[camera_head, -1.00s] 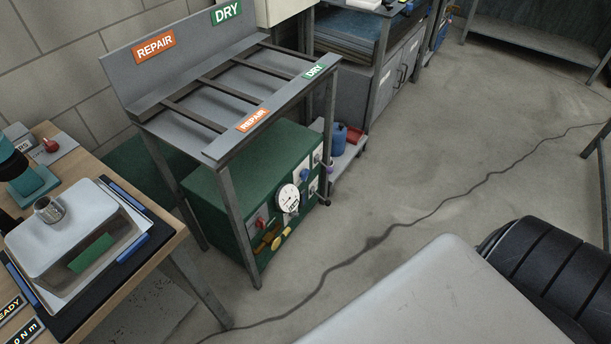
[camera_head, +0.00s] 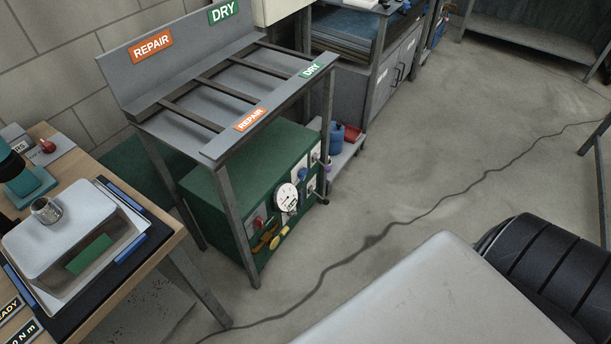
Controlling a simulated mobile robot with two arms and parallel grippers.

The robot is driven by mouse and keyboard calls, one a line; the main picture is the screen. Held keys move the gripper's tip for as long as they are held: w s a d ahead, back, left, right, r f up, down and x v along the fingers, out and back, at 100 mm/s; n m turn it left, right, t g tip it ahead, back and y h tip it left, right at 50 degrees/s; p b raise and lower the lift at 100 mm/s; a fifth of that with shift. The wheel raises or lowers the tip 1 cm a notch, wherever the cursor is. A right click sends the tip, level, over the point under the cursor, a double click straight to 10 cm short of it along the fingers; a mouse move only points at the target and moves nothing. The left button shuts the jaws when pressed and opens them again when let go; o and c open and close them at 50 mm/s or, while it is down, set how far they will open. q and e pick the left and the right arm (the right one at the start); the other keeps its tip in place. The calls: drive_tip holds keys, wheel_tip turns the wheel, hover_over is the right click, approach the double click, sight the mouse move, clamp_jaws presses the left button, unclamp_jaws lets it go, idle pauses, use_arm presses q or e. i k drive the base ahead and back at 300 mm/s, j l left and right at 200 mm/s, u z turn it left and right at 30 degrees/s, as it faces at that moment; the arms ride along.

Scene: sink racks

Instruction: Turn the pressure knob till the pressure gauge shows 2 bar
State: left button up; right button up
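A green box-shaped unit (camera_head: 214,207) stands on the floor under a metal rack. Its front carries a round white pressure gauge (camera_head: 287,197) with dark markings; the needle reading is too small to make out. I cannot tell which one is the pressure knob. Neither of my grippers is in view.
The rack (camera_head: 225,95) with REPAIR and DRY signs stands over the unit, with a front leg (camera_head: 240,225) close to its front. A wooden bench (camera_head: 165,245) with a grey case (camera_head: 60,230) is at the left. The floor (camera_head: 400,180) before the unit is open, crossed by a dark line.

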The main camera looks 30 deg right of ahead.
sight(303, 173)
drive_tip(key=i+l, duration=0.1)
drive_tip(key=l, duration=0.5)
drive_tip(key=i+l, duration=0.1)
drive_tip(key=l, duration=0.45)
drive_tip(key=i+l+u, duration=0.1)
drive_tip(key=l, duration=0.5)
